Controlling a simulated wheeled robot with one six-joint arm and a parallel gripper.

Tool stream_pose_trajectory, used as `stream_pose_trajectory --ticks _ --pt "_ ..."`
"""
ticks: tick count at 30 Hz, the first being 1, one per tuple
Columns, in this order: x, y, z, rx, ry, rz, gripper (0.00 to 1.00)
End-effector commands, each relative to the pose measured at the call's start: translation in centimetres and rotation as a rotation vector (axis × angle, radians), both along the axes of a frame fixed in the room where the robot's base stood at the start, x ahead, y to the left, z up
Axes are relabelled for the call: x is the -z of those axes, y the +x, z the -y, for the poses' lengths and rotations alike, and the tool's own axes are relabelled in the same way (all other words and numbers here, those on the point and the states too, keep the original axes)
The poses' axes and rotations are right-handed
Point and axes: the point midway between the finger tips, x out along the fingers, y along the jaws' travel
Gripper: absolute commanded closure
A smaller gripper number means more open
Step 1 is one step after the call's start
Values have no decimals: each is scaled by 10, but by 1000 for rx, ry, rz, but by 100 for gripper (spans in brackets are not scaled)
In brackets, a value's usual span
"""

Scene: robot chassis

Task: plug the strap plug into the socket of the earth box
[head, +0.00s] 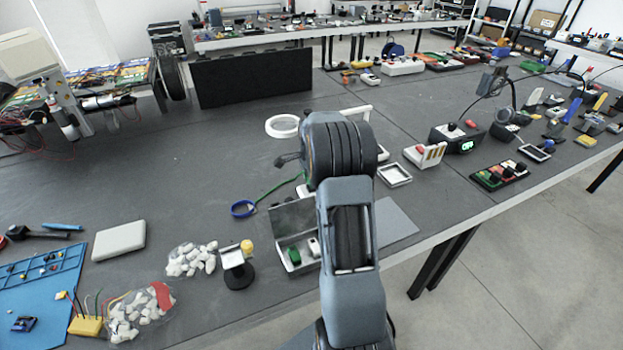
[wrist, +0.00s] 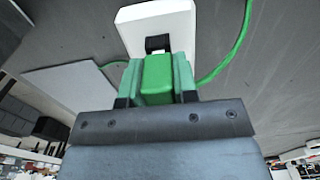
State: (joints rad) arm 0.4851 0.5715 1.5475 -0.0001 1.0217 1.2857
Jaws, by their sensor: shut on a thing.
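The strap plug (wrist: 157,82) is a green block between the two green fingers of my gripper (wrist: 158,66) in the wrist view. My gripper is shut on it. The earth box (wrist: 145,19) is white and lies just ahead, with a black socket (wrist: 158,43) facing the plug. The plug's front end lines up with the socket and looks close to it; I cannot tell whether they touch. A green cord (wrist: 238,48) curves at the right. In the head view the cord (head: 280,188) runs to a blue strap band (head: 243,208); my arm hides the gripper and plug.
An open grey case (head: 293,217) with small green and white items stands left of my arm. A white ring (head: 282,126) lies farther back. A white square frame (head: 394,174) and several devices stand to the right. The dark table left of the blue band is mostly clear.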

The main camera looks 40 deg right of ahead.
Motion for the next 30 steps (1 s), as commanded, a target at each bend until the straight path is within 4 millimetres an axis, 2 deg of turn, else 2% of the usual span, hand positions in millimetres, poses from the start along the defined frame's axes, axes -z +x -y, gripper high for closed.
stream_pose_trajectory --ticks 6,7,16,25,30 --pt "7 -1 0 0 2 -3 96" --pt "6 0 0 0 1 -2 71" --pt "6 0 0 0 0 -1 43" --pt "1 0 0 0 0 0 43" --pt "-22 0 0 0 -2 4 43"
